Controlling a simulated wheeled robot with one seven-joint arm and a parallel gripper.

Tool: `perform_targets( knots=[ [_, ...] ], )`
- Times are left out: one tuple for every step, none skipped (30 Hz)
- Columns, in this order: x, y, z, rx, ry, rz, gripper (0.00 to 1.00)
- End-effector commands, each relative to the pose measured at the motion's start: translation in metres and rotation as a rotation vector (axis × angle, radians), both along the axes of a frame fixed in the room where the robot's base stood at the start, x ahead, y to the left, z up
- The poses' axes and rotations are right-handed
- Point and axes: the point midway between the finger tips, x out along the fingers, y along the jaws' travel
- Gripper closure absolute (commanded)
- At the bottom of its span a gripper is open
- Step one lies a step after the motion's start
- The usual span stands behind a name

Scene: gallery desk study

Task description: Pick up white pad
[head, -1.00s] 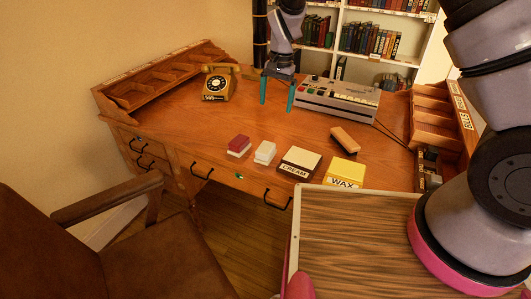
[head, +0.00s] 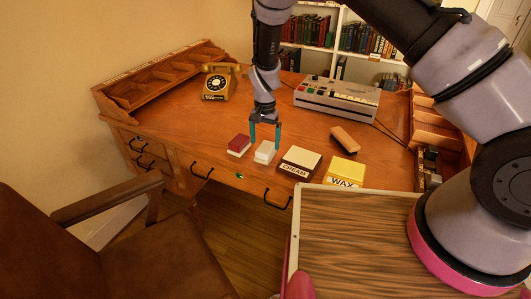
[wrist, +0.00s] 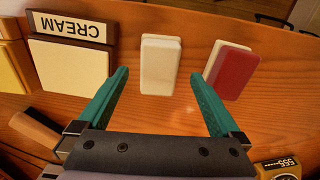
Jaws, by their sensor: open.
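The white pad (head: 265,152) lies on the wooden desk between a red-and-white pad (head: 239,145) and a box labelled CREAM (head: 299,161). In the wrist view the white pad (wrist: 160,64) shows ahead of the fingertips, between their lines. My gripper (head: 265,143) is open and empty, with teal fingers pointing down just behind and above the white pad. In the wrist view my gripper (wrist: 158,80) has its two fingers spread wider than the pad. I cannot tell the exact height of the fingertips above the desk.
A yellow WAX box (head: 345,170) and a brown brush-like block (head: 344,138) lie to the right. A gold telephone (head: 219,84) stands at the back left and a grey button console (head: 337,98) at the back. The red-and-white pad is close beside the left finger.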

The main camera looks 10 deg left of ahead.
Motion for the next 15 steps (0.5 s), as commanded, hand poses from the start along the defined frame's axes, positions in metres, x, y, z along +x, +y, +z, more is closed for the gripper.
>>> perform_targets(
  knots=[
    [0.001,-0.002,-0.010,-0.003,0.002,0.000,0.00],
    [0.001,-0.003,-0.014,-0.003,0.002,0.000,0.00],
    [0.001,-0.002,-0.021,-0.003,0.002,0.000,0.00],
    [0.001,-0.002,-0.025,-0.003,0.002,0.001,0.00],
    [0.002,-0.002,-0.029,-0.002,0.001,0.001,0.00],
    [0.002,-0.002,-0.033,-0.001,-0.001,0.002,0.00],
    [0.002,-0.002,-0.035,0.000,-0.001,0.001,0.00],
    [0.002,-0.002,-0.036,0.000,0.000,0.001,0.00],
    [0.002,-0.002,-0.036,0.000,0.000,0.001,0.00],
    [0.002,-0.001,-0.036,0.000,0.000,0.000,0.00],
    [0.002,-0.001,-0.036,0.001,-0.001,0.001,0.00],
    [0.002,-0.001,-0.036,0.001,-0.001,0.001,0.00],
    [0.002,-0.001,-0.036,0.000,0.000,0.001,0.00],
    [0.002,-0.001,-0.036,0.000,0.000,0.001,0.04],
    [0.002,-0.001,-0.036,0.000,0.000,0.001,0.19]
  ],
)
